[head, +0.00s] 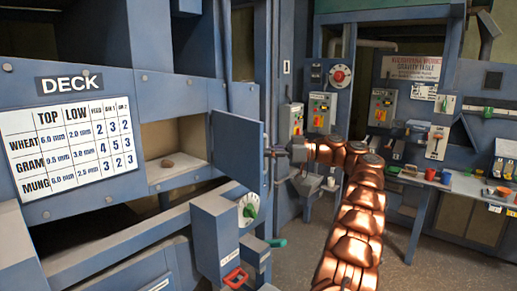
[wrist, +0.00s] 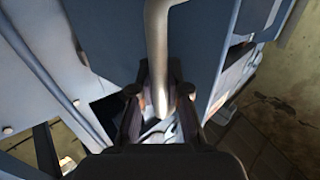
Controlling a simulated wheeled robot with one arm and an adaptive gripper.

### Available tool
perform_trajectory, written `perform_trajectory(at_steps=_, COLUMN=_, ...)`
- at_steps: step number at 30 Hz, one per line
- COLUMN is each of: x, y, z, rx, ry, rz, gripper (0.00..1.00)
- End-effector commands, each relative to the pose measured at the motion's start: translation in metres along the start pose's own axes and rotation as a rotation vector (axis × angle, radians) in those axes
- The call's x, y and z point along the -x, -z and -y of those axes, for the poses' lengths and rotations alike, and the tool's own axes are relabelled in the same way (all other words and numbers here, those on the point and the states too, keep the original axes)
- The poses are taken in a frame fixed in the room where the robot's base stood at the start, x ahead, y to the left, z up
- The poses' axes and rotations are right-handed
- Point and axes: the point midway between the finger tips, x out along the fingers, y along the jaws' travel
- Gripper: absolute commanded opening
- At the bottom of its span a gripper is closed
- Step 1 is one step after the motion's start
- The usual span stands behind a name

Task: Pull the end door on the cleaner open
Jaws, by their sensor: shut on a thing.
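The cleaner is a blue machine (head: 115,200) at the left of the head view. Its end door (head: 237,142) is a blue panel standing swung out at the right of a square opening (head: 180,132), so the inside shows. A small brown lump (head: 167,163) lies on the opening's floor. My gripper (head: 277,152) is at the door's outer side, on its handle. In the wrist view, the dark fingers of my gripper (wrist: 159,92) are shut on a bent metal handle (wrist: 157,45). The handle is mostly hidden in the head view.
A grey box with a green knob (head: 248,209) and a red handle (head: 235,277) stand below the door. Control boxes (head: 382,107) hang on the back wall. A bench (head: 465,184) with cups and bins is at the right. Grey floor (head: 300,250) is clear beside the cleaner.

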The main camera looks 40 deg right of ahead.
Motion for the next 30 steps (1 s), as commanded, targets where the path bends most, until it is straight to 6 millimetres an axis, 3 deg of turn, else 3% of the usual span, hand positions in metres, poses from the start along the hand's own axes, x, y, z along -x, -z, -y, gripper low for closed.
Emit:
perform_trajectory(at_steps=18, x=0.0060, y=-0.0004, z=0.0010, rx=-0.001, ry=0.008, rz=0.002, gripper=0.00)
perform_trajectory(at_steps=19, x=0.0061, y=-0.0005, z=0.0010, rx=-0.001, ry=0.008, rz=0.002, gripper=0.16)
perform_trajectory(at_steps=24, x=0.0067, y=-0.0004, z=0.0009, rx=-0.001, ry=0.007, rz=0.001, gripper=0.34)
perform_trajectory(at_steps=27, x=0.0070, y=-0.0003, z=0.0009, rx=0.000, ry=0.006, rz=0.001, gripper=0.41)
perform_trajectory(at_steps=30, x=0.0072, y=-0.0003, z=0.0008, rx=0.000, ry=0.006, rz=0.001, gripper=0.41)
